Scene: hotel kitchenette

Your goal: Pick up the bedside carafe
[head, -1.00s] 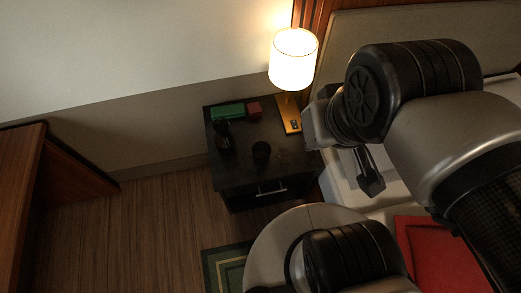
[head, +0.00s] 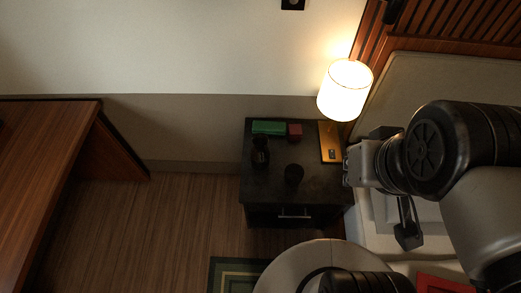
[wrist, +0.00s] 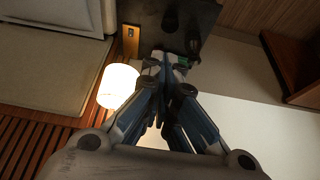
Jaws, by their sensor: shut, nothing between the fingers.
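The bedside carafe seems to be the taller dark vessel (head: 260,153) at the back left of the black nightstand (head: 268,190), in front of a green box. It shows dimly near the top of the wrist view (wrist: 192,40). A shorter dark cup (head: 293,174) stands to its right and nearer the front, apart from it. My gripper (head: 349,172) is at the nightstand's right side in the head view, away from the carafe. In the wrist view my gripper's fingers (wrist: 163,62) are together with nothing between them.
A green box (head: 269,128) and a small red box (head: 295,130) lie at the nightstand's back. The bed is on the right, a wooden desk (head: 45,155) on the left.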

